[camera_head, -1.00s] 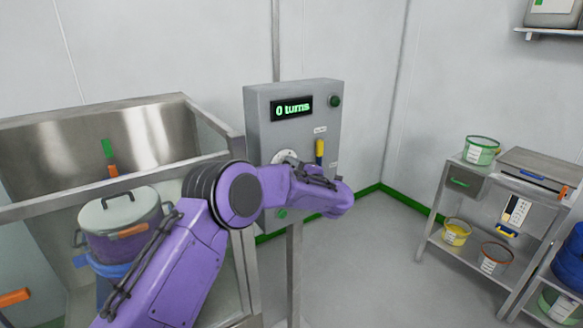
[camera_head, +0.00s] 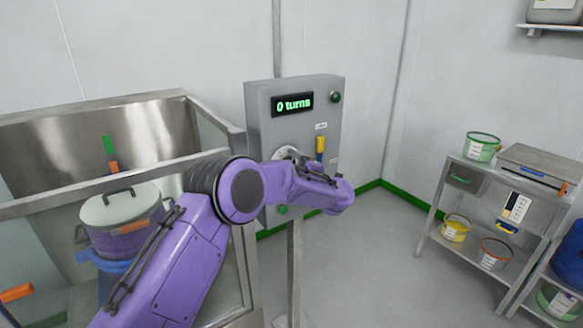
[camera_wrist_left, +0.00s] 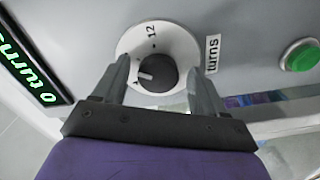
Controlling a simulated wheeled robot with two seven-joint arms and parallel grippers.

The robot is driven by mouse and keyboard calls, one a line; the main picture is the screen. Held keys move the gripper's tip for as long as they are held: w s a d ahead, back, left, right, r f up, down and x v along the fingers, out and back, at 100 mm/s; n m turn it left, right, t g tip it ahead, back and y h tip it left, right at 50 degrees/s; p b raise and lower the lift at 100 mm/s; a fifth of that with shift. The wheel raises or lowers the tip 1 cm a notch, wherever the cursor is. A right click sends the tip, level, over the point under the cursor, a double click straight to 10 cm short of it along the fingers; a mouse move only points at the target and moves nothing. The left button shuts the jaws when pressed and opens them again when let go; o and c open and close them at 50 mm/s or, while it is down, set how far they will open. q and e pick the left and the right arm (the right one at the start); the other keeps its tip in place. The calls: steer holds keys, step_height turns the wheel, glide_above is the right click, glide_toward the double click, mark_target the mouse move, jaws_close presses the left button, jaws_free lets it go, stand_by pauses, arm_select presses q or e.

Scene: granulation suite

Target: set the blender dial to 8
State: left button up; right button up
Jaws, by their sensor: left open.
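The blender control box (camera_head: 262,106) is a grey panel on a post, with a display (camera_head: 292,104) reading "0 turns". Its dial (camera_wrist_left: 158,70) is a dark knob with a white pointer on a round white scale plate (camera_wrist_left: 178,40). In the left wrist view the number 12 shows on the plate; other numbers are hidden or too small to read. My left gripper (camera_wrist_left: 162,85) is open, with one finger on either side of the knob; I cannot tell whether they touch it. In the head view my purple left arm hides most of the dial. My right gripper is not in view.
A green button (camera_wrist_left: 301,56) sits beside the dial label. A yellow-handled switch (camera_head: 320,146) is close to my left wrist. A steel-framed enclosure (camera_head: 95,106) with a lidded pot (camera_head: 120,207) stands at left. A shelf cart (camera_head: 437,197) stands at right, with clear floor between.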

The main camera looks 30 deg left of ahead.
arm_select(q)
steer(key=b+v, duration=0.3)
steer(key=v, duration=0.7)
steer(key=shift+s+d, duration=0.15)
steer(key=shift+d, duration=0.05)
